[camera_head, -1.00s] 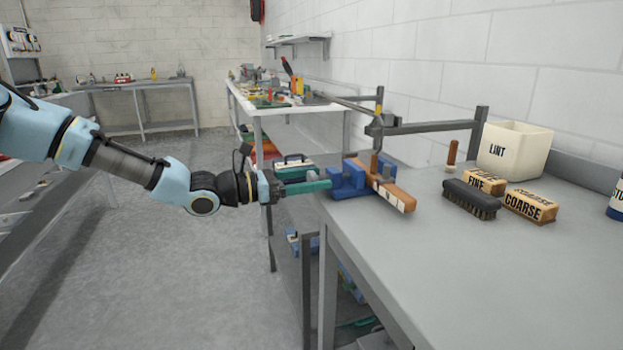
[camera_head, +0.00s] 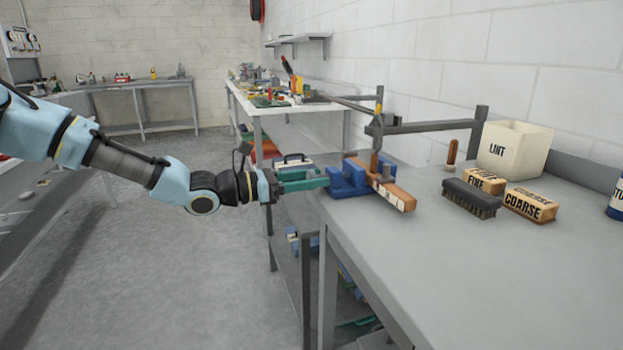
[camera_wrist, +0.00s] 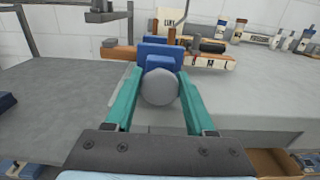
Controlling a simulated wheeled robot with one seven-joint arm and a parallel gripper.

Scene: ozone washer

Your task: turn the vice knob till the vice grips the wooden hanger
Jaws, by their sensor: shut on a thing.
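The blue vice (camera_head: 350,180) sits at the near left edge of the grey bench. It also shows in the wrist view (camera_wrist: 160,52). The wooden hanger (camera_head: 395,194) lies in the vice, its pale marked end sticking out toward the right front. In the wrist view the hanger (camera_wrist: 120,52) runs crosswise behind the blue front jaw. Whether the jaws press on it cannot be told. The round grey vice knob (camera_wrist: 160,88) faces my wrist camera. My gripper (camera_head: 322,180) reaches in from the left, its green fingers shut on the knob from both sides.
On the bench stand a dark brush (camera_head: 470,199), a block marked FINE (camera_head: 484,182), a block marked COARSE (camera_head: 530,205) and a white LINT bin (camera_head: 513,150). A metal rail (camera_head: 430,127) runs behind the vice. The bench's right front is clear.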

